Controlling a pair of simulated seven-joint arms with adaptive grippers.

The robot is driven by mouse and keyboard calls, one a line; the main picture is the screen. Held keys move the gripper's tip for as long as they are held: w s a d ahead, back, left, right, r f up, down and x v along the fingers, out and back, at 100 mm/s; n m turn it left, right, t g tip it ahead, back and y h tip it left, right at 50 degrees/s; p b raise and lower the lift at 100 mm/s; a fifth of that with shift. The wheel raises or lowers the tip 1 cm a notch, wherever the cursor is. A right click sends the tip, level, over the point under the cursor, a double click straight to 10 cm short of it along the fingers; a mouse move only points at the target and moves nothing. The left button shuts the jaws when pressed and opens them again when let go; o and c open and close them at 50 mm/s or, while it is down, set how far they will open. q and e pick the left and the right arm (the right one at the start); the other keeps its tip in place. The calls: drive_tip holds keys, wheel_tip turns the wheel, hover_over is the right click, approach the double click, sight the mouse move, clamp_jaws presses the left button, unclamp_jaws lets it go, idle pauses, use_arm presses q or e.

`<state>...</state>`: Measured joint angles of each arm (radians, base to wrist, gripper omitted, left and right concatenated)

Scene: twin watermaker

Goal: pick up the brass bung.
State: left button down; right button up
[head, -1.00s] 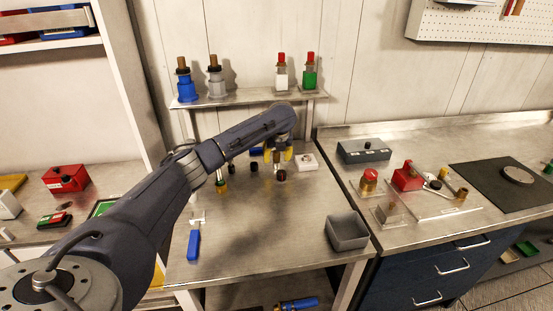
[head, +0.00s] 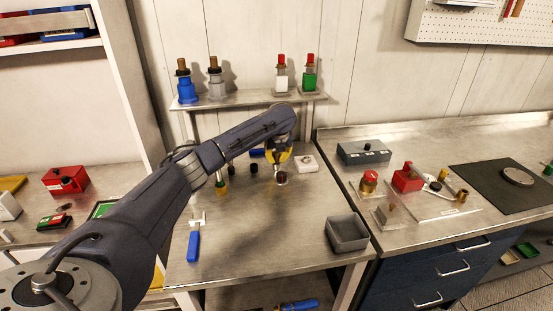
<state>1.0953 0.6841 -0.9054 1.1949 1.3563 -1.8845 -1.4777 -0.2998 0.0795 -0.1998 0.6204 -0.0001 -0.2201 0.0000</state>
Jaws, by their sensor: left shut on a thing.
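My left gripper (head: 278,158) has its yellow fingers shut at the back middle of the steel table. It is shut on the small brass bung (head: 277,168), mostly hidden between the fingers. Just below and to the right sits a small dark round piece (head: 282,179); I cannot tell whether the bung touches it. My right gripper is not in view.
A raised shelf (head: 245,98) with several bottles stands behind the gripper. A white block (head: 305,163) is close on its right, small dark caps (head: 254,168) on its left. A grey bin (head: 347,233) and a blue-handled tool (head: 193,245) flank clear table in front.

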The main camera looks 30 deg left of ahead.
use_arm(q)
drive_tip(key=shift+a+r, duration=0.1)
drive_tip(key=shift+r, duration=0.6)
wheel_tip(320, 180, up, 2)
drive_tip(key=shift+r, duration=0.15)
drive_tip(key=s+d, duration=1.2)
drive_tip(key=s, duration=0.1)
drive_tip(key=shift+s+d, duration=0.15)
drive_tip(key=c, duration=2.1)
unclamp_jaws()
clamp_jaws()
drive_tip(key=shift+r, duration=1)
